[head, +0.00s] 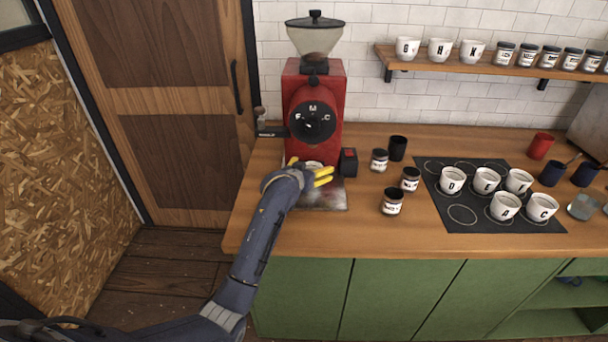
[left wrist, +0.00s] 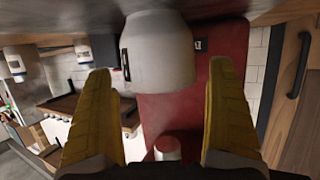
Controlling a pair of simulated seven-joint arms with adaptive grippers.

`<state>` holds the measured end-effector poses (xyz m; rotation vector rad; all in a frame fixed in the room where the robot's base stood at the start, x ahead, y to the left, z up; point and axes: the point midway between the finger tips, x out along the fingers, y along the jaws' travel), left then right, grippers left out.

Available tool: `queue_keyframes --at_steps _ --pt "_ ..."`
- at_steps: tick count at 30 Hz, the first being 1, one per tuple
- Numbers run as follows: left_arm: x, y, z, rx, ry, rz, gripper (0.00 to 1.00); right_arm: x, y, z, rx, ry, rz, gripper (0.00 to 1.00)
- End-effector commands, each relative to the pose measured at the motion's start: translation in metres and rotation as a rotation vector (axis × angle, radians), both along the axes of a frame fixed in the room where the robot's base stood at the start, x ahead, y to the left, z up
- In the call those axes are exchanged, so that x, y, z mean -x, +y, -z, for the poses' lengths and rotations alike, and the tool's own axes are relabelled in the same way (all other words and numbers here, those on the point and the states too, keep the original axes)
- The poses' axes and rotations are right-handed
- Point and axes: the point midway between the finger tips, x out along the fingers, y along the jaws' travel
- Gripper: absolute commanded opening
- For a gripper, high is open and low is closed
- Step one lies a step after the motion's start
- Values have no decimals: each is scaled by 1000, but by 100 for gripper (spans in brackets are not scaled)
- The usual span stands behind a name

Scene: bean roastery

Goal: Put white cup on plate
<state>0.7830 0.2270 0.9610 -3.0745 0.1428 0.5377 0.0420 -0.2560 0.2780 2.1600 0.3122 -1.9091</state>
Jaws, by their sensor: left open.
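A white cup (left wrist: 158,50) with a dark mark on its side stands under the red grinder. In the head view only a sliver of the cup (head: 313,164) shows behind my left gripper (head: 309,171). The left gripper is open, with its yellow fingers pointing at the cup. In the left wrist view the cup is ahead of the open fingers (left wrist: 160,72), roughly centred between them; I cannot tell if they touch. No separate plate is clear; a black mat (head: 462,215) with ring outlines holds several lettered white cups (head: 487,180). My right gripper is not in view.
The red grinder (head: 299,80) stands behind the cup, over a metal tray (head: 335,199). Dark jars (head: 392,201) and a black cup (head: 397,148) stand between grinder and mat. A shelf (head: 480,65) with cups and jars hangs above. The counter front is clear.

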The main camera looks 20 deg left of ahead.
Motion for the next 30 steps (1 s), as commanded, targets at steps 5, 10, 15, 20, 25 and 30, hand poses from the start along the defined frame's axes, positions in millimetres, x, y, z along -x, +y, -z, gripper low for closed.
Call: queue_keyframes --at_steps 5,10,15,20,25,30 --pt "23 3 -8 -1 -2 -1 90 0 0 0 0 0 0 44" --pt "50 5 -17 -1 -1 -1 90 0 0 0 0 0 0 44" --pt "75 7 -26 -1 -1 0 90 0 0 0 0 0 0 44" --pt "92 9 -33 -1 -1 -1 90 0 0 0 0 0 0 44" --pt "103 10 -37 0 -1 0 90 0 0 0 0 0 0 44" --pt "107 10 -38 -1 0 -1 90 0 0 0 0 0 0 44"
